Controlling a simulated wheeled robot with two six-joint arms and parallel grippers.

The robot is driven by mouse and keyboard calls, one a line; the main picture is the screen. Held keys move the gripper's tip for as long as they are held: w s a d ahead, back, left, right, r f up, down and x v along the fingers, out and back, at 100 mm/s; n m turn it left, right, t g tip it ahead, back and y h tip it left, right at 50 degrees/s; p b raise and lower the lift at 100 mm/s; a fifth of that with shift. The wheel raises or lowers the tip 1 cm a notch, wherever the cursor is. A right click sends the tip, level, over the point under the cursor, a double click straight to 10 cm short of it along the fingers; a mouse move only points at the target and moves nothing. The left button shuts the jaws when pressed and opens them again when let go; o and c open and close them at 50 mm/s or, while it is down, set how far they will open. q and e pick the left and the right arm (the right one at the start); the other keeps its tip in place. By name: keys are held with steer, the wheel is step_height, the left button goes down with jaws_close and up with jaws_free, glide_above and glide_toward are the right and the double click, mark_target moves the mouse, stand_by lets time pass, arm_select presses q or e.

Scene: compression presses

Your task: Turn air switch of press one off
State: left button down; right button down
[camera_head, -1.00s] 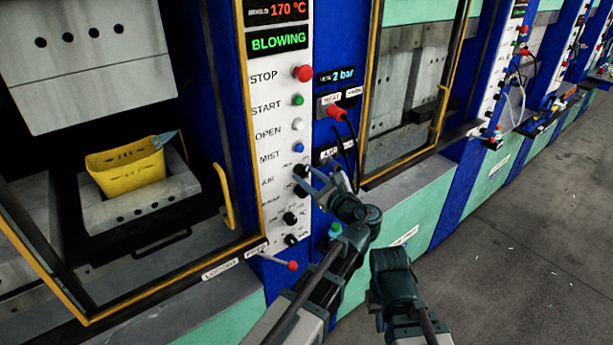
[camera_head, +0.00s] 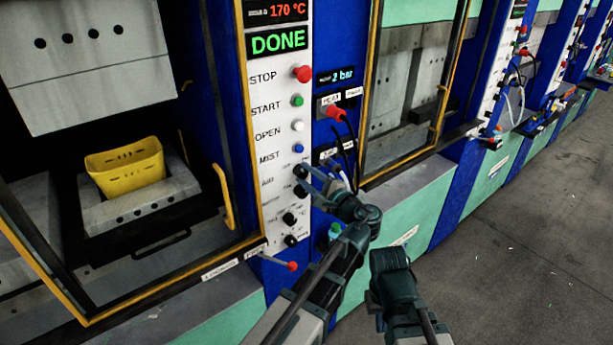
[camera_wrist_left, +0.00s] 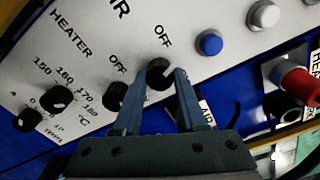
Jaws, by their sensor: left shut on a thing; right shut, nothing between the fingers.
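The air switch (camera_head: 299,171) is a small black knob on the white control panel of the near press, below the blue mist button. In the left wrist view the same air switch (camera_wrist_left: 159,72) sits between the two fingertips, beside an OFF label. My left gripper (camera_wrist_left: 161,76) is shut on it, one finger on each side; in the head view my left gripper (camera_head: 309,177) partly covers the panel there. A light mark shows on the knob, but its exact setting is hard to read. My right gripper (camera_head: 389,262) is shut and empty, low in front of the press.
Another black knob (camera_wrist_left: 115,96) sits close beside the left fingers. A yellow part (camera_head: 125,168) lies on the mould in the open press. A red-tipped lever (camera_head: 292,266) sticks out below the panel. Floor at right is clear.

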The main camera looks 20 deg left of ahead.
arm_select(q)
steer(key=shift+n, duration=0.9)
steer(key=shift+c, duration=2.3)
jaws_free()
